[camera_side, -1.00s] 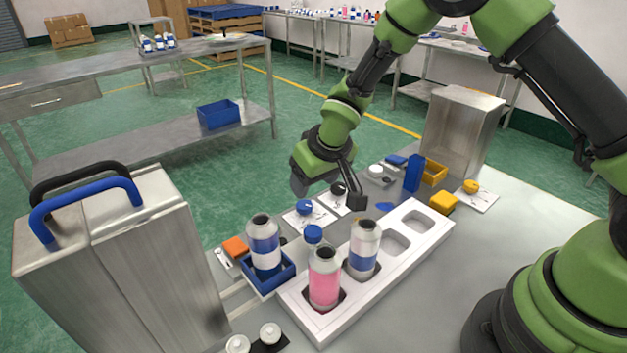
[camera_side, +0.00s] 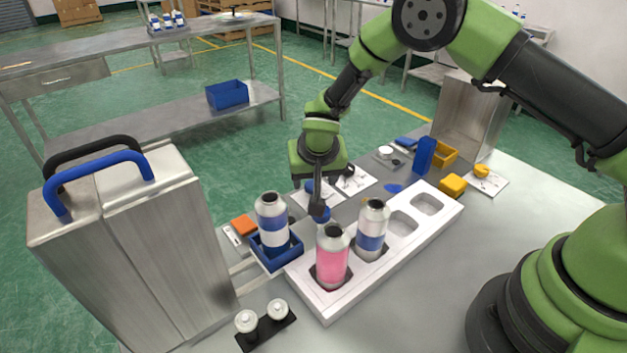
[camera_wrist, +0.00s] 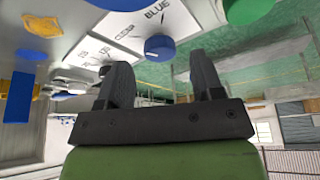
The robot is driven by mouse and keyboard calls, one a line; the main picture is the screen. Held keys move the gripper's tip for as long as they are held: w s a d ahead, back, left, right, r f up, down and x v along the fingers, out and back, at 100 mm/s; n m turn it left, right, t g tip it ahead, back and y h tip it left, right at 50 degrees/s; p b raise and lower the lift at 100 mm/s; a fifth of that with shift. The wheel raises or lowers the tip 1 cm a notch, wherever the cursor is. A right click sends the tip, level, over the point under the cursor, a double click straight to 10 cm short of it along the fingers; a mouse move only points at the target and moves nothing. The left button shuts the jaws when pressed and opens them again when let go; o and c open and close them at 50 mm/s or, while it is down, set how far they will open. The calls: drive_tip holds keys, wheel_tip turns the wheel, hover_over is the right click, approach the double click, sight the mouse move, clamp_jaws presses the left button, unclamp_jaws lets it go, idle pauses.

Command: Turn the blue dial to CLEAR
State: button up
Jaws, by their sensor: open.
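The blue dial (camera_wrist: 160,47) sits on a white plate (camera_wrist: 128,32) lettered BLUE and CLEAR in the wrist view. In the side view the dial (camera_side: 310,186) is partly hidden behind my gripper (camera_side: 318,208), and its pointer setting cannot be read. My gripper (camera_wrist: 162,82) is open and empty, with its dark fingers apart. In the wrist view the dial shows beyond the gap between the fingers; I see no contact.
A white tray (camera_side: 420,225) holds a pink bottle (camera_side: 332,265) and a blue-banded bottle (camera_side: 371,240). Another bottle (camera_side: 271,225) stands in a blue holder (camera_side: 290,255). A black dial (camera_side: 349,170) is right of the gripper. A metal case (camera_side: 130,260) stands at left.

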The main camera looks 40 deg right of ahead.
drive_tip(key=shift+x, duration=1.15)
drive_tip(key=c, duration=0.9)
drive_tip(key=shift+d+n+y, duration=0.1)
drive_tip(key=shift+n+y, duration=0.8)
drive_tip(key=shift+n, duration=1.3)
drive_tip(key=shift+c, duration=0.2)
drive_tip(key=shift+t, duration=0.3)
drive_tip(key=o, duration=0.9)
drive_tip(key=shift+o, duration=0.2)
